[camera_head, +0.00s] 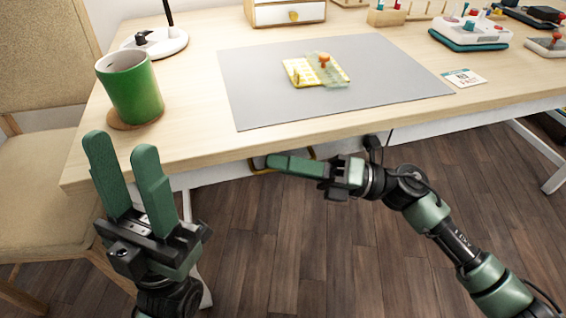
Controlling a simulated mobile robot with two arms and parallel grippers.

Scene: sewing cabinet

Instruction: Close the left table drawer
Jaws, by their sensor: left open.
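The wooden table (200,142) has a white drawer front (215,174) under its front edge, left of centre. A yellow handle (262,169) shows partly behind my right gripper (277,161). How far the drawer stands out cannot be told, as the tabletop hides most of it. My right gripper points left, its green fingers in front of the handle and just below the table edge. Its fingers are seen edge-on, so the gap between them is hidden; contact is unclear. My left gripper (121,145) is open and empty, fingers pointing up, near the table's front left corner.
A green mug (130,88) stands on a coaster near the left edge. A grey mat (270,105) holds a yellow item (302,72). A lamp base (157,42), small drawer box (284,14) and white device (470,30) stand behind. A chair (45,175) is at left.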

